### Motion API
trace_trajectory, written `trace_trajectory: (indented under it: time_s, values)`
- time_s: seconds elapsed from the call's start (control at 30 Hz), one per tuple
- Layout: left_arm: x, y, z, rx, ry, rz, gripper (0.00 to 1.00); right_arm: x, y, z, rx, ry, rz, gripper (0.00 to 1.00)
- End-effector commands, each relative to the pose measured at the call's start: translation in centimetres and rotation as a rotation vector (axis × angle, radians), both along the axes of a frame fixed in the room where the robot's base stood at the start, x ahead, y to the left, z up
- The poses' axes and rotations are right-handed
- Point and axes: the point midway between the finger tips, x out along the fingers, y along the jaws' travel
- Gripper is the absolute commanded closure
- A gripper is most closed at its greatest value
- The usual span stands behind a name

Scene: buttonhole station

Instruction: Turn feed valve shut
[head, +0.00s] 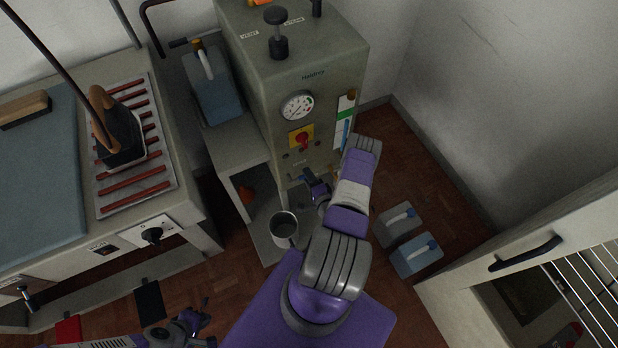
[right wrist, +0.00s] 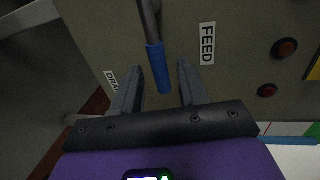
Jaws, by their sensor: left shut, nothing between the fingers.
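The feed valve's blue-sleeved lever (right wrist: 158,68) hangs from a metal stem on the grey boiler front, left of the FEED label (right wrist: 207,43) in the right wrist view. My right gripper (right wrist: 160,70) is open, with one finger on each side of the lever. Gaps show between lever and fingers; I cannot tell how deep it sits between them. In the head view my right arm reaches to the lower front of the boiler (head: 335,65) and its gripper (head: 307,178) is small and partly hidden. My left gripper (head: 205,318) is shut and empty at the bottom left.
A DRAIN label (right wrist: 111,80), partly covered, is left of the lever. Red buttons (right wrist: 285,47) are at right. A metal cup (head: 284,228) is below the boiler front. An ironing table with an iron (head: 119,138) stands left. Two blue-grey containers (head: 416,256) are on the floor.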

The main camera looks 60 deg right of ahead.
Motion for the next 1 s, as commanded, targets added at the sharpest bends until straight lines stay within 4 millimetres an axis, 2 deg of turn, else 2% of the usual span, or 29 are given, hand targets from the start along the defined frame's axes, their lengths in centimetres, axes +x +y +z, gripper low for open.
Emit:
trace_trajectory:
  time_s: [0.27,0.7,1.0]
  values:
    - [0.0,0.0,0.2,0.0,0.0,0.0,1.0,-0.5,0.2,0.1,-0.001,0.002,-0.002,0.57]
    - [0.0,0.0,2.3,0.0,0.0,0.0,1.0,-5.9,3.4,1.5,-0.001,0.001,-0.001,0.57]
    - [0.0,0.0,2.3,0.0,0.0,0.0,1.0,-6.5,3.7,1.5,-0.001,0.001,-0.001,0.57]
